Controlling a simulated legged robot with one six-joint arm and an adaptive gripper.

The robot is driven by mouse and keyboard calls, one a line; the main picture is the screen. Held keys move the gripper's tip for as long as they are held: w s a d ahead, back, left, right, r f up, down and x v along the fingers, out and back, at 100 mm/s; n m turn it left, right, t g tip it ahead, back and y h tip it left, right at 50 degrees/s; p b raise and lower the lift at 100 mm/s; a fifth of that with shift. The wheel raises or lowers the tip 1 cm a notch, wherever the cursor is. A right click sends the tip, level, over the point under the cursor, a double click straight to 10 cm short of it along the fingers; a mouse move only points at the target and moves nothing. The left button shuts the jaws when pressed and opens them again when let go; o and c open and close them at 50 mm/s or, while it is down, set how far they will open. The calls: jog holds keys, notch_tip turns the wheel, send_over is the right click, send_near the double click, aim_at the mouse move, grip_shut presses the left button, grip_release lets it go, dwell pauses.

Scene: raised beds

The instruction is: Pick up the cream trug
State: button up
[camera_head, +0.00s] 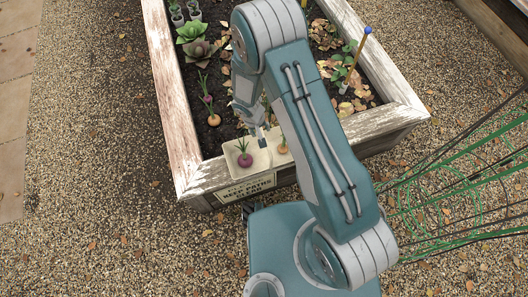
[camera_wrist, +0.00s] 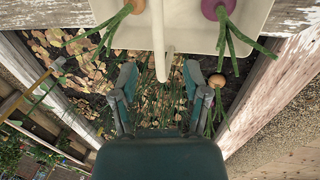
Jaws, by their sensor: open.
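The cream trug (camera_head: 231,161) sits at the front board of the raised bed, with a purple onion (camera_head: 245,158) and an orange-brown vegetable (camera_head: 281,147) in it. In the wrist view the trug (camera_wrist: 195,37) fills the top, and its pale handle (camera_wrist: 160,45) runs down the middle. My gripper (camera_wrist: 160,70) is open, its two fingers on either side of the lower end of the handle. I cannot tell whether they touch it. In the head view my gripper (camera_head: 262,135) is just above the trug, and my arm hides the trug's right part.
The wooden raised bed (camera_head: 170,90) holds soil, leaves, several plants and a blue-topped stake (camera_head: 359,50). A sign (camera_head: 247,188) hangs on its front. Green wire hoops (camera_head: 450,190) stand at the right. Gravel (camera_head: 110,200) at the left is clear.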

jog(key=shift+w+d+f, duration=0.1)
jog(key=shift+d+f, duration=0.15)
jog(key=shift+f, duration=0.9)
jog(key=shift+w+d+f, duration=0.1)
jog(key=shift+d+f, duration=0.15)
jog(key=shift+f, duration=0.95)
jog(key=shift+w+d+f, duration=0.1)
jog(key=shift+d+f, duration=0.15)
jog(key=shift+f, duration=0.9)
grip_shut()
